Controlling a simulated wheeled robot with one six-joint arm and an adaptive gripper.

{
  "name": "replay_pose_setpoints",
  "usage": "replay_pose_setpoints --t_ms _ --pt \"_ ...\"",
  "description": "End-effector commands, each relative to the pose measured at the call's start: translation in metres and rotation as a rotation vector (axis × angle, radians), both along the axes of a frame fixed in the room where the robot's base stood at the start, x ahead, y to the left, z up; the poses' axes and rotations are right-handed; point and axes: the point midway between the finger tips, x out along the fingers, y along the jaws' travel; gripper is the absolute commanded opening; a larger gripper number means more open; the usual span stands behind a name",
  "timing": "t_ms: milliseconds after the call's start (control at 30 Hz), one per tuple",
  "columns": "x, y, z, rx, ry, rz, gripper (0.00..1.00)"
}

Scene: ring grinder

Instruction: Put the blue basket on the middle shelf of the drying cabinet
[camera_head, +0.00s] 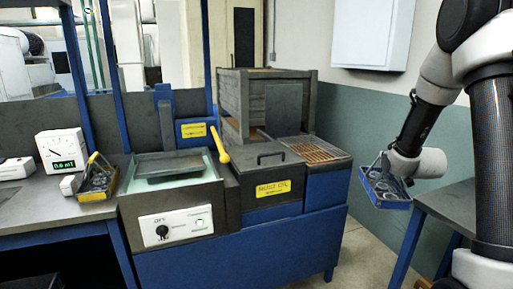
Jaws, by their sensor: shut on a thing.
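The blue basket (386,204) hangs in the air at the right, with several grey rings inside. My gripper (384,160) is shut on its upper part or handle; the fingers are small and partly hidden. The basket is clear of the bench and appears in front of the wall and floor, left of a dark table. I cannot tell which thing is the drying cabinet. A closed white wall cabinet (372,35) hangs above, and no middle shelf shows.
A second basket (97,184) with a yellow handle stands on the left bench by a dial gauge (62,152). A blue machine bench (255,250) with a yellow lever (219,144) and a grey box (240,103) fills the middle. A dark table (455,208) stands right. Floor shows between.

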Motion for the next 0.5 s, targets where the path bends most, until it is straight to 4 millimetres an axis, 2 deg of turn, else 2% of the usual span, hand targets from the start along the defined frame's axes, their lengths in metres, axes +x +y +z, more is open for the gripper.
replay_pose_setpoints --t_ms 33,167,300,500 --pt "-0.001 0.011 -0.014 0.002 0.002 -0.007 0.00" --pt "-0.009 0.038 -0.051 0.001 0.004 -0.032 0.00" --pt "-0.020 0.075 -0.092 -0.001 0.004 -0.031 0.00" --pt "-0.029 0.130 -0.131 -0.001 0.001 0.042 0.00"
